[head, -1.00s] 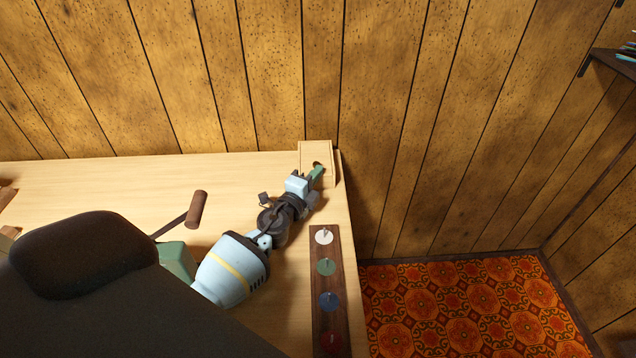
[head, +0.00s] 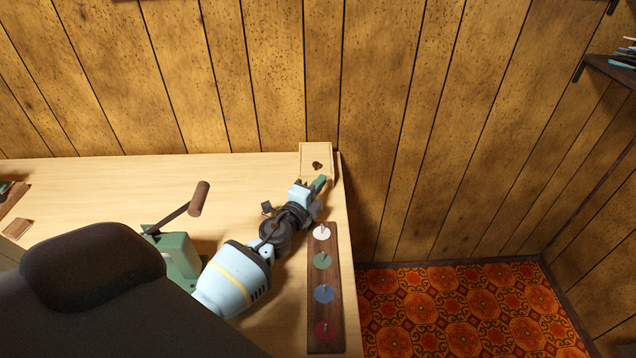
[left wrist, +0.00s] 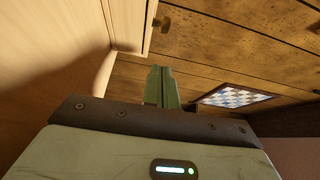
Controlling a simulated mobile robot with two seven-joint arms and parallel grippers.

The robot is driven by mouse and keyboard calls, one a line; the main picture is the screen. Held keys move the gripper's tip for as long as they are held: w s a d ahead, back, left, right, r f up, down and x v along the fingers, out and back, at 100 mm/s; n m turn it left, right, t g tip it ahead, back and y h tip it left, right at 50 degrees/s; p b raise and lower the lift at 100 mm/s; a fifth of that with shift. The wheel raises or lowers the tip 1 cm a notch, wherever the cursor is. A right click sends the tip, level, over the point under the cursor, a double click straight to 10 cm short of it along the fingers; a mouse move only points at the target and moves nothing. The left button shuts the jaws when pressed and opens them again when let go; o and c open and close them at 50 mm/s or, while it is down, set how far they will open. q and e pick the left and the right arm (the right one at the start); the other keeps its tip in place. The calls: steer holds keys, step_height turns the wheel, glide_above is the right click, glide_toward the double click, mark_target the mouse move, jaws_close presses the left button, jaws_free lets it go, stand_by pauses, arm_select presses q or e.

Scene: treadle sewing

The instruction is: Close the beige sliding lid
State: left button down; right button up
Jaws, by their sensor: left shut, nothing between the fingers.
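The beige sliding lid (head: 308,154) is on top of a small box at the far right corner of the table. A small dark knob (head: 317,165) shows on it. The lid appears to cover the box top; I cannot tell whether a narrow gap is left. In the left wrist view the pale box (left wrist: 128,22) is at the top, with the knob (left wrist: 162,23) beside its edge. My left gripper (head: 320,183) is just in front of the box, apart from the knob. Its green fingers (left wrist: 162,86) are shut and empty. My right gripper is out of view.
A dark wooden strip (head: 324,275) with several coloured discs on pegs lies along the table's right edge, close to my left arm. A green machine with a brown crank handle (head: 198,198) stands left of the arm. The wood-panelled wall (head: 420,130) rises behind the table.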

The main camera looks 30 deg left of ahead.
arm_select(q)
steer(key=s, duration=0.9)
steer(key=shift+s+d+f, duration=0.1)
steer(key=shift+s+d, duration=0.15)
steer(key=shift+s, duration=0.1)
